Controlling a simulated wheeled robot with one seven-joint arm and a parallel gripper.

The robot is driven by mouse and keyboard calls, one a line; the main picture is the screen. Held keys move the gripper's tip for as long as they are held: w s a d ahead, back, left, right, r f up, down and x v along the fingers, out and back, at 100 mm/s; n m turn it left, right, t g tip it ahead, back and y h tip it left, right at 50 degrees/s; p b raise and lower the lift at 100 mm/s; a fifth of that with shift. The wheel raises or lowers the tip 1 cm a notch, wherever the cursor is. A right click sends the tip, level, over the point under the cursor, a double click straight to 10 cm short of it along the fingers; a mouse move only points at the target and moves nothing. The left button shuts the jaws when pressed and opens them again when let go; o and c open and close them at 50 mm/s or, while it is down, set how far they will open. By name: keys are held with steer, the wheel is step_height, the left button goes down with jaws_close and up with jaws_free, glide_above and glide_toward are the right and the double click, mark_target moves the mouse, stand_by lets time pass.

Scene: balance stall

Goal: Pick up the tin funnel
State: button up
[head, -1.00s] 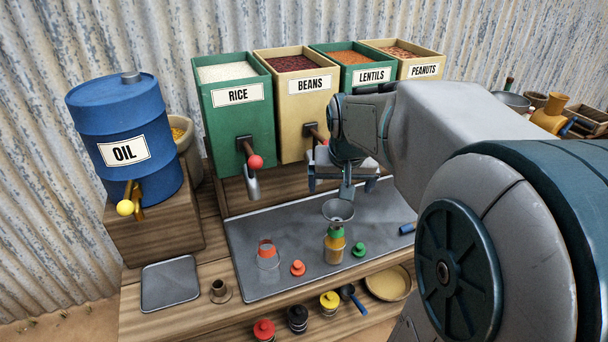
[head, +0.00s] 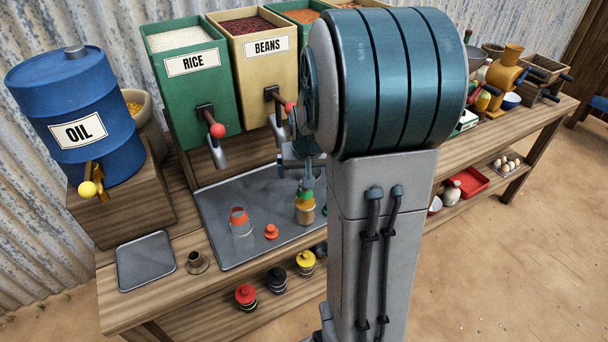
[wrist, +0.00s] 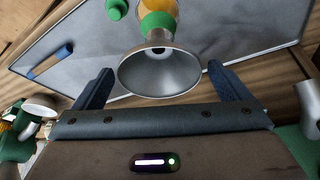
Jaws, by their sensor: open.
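The tin funnel (wrist: 160,76) is a grey metal cone with its wide mouth toward the wrist camera. It sits in the top of a bottle (head: 305,212) with a green collar and yellowish contents, standing on the metal tray (head: 215,198). My gripper (wrist: 160,84) is open, with one finger at each side of the funnel's mouth and a gap on both sides. In the head view my gripper is above the bottle, and my arm and gripper hide most of the funnel.
The blue oil drum (head: 75,110) is at left. A blue-handled tool (wrist: 50,62) lies on the tray.

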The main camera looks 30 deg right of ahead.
steer(key=shift+w+f, duration=0.1)
steer(key=shift+f, duration=0.2)
steer(key=shift+c, duration=0.4)
steer(key=c, duration=1)
steer(key=shift+r, duration=0.1)
